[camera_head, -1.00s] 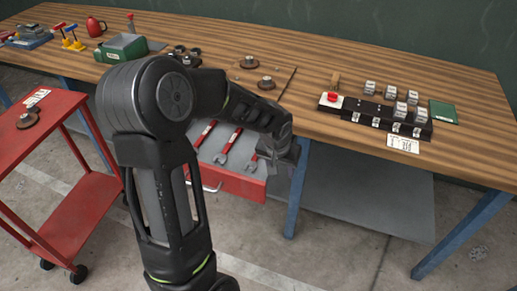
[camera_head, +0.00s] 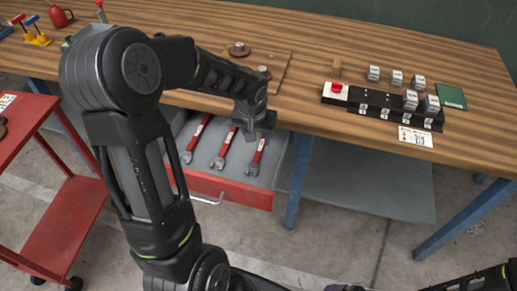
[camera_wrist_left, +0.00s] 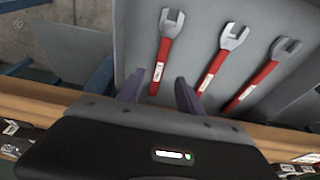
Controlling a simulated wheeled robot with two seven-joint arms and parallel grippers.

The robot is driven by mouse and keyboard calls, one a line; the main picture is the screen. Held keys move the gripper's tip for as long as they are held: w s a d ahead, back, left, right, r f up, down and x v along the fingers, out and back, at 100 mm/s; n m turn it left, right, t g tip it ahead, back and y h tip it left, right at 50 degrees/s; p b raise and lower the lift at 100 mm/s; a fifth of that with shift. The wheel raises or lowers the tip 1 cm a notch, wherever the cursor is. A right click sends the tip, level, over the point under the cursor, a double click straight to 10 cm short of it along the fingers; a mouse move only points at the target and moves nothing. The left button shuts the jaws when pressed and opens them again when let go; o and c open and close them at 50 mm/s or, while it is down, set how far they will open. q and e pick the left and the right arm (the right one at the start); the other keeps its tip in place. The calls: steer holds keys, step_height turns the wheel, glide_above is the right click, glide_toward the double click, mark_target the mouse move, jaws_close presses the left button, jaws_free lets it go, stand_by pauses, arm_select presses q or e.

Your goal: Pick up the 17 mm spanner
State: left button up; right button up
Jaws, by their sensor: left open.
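Three red-handled spanners with grey open ends lie side by side in the open drawer: a left one (camera_head: 197,137), a middle one (camera_head: 226,149) and a right one (camera_head: 257,157). White labels on their handles are too small to read, so I cannot tell which is the 17 mm one. My left gripper (camera_head: 261,133) is open and empty above the right spanner's handle. In the left wrist view, its fingers (camera_wrist_left: 172,92) show on either side of the leftmost spanner's handle (camera_wrist_left: 161,62); contact is not visible. My right gripper is out of view.
The red-fronted drawer (camera_head: 232,190) hangs under the wooden bench (camera_head: 310,62), whose front edge is close to my left gripper. A blue leg (camera_head: 298,180) stands right of the drawer. A black block rack (camera_head: 378,106) is on the bench. A red cart (camera_head: 72,215) stands left.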

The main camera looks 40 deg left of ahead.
mark_target(260, 149)
arm_select(q)
steer(key=shift+x, duration=1.2)
steer(key=shift+p+x, duration=0.3)
steer(key=shift+x, duration=2.25)
steer(key=shift+s, duration=0.1)
jaws_close()
